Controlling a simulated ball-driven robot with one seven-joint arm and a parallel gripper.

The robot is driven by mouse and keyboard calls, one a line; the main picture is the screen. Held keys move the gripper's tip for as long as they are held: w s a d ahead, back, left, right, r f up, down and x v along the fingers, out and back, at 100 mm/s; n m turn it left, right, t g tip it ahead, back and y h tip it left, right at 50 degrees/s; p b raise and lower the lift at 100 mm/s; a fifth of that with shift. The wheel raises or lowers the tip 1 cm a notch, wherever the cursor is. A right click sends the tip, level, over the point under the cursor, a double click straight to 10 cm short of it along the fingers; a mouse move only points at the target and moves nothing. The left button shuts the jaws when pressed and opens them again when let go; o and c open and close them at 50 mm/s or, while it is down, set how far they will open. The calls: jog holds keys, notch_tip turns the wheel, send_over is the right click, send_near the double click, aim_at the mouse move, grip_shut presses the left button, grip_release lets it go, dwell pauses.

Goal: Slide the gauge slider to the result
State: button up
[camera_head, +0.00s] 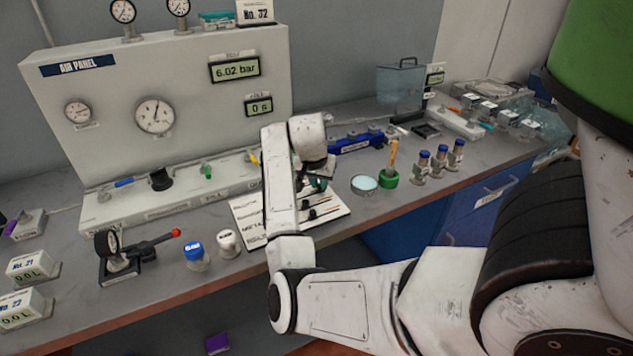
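A flat white board (334,219) with dark slots or bars and printed lettering lies on the bench below my arm. It appears to be the gauge board, but I cannot make out which part is the slider. My white arm covers its middle. My gripper (317,185) is over the board's far right part, close to the dark bars. Its fingers are small and partly hidden, so I cannot tell whether they are open, shut or touching anything. The air panel (200,75) behind shows 6.02 bar on one display (235,68) and 0 s on another (259,105).
A lever tool with a red knob (140,255) and two small capped pots (196,252) stand left of the board. A round dish (364,184), a green holder (389,179) and blue-capped vials (439,160) stand to the right. The bench's front edge is close.

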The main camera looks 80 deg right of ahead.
jog(key=o, duration=0.4)
jog(key=shift+s+d, duration=0.1)
jog(key=shift+s, duration=0.1)
jog(key=shift+o, duration=0.2)
jog(key=v, duration=1)
jog(key=shift+r+b, duration=0.35)
jog(key=shift+r, duration=0.05)
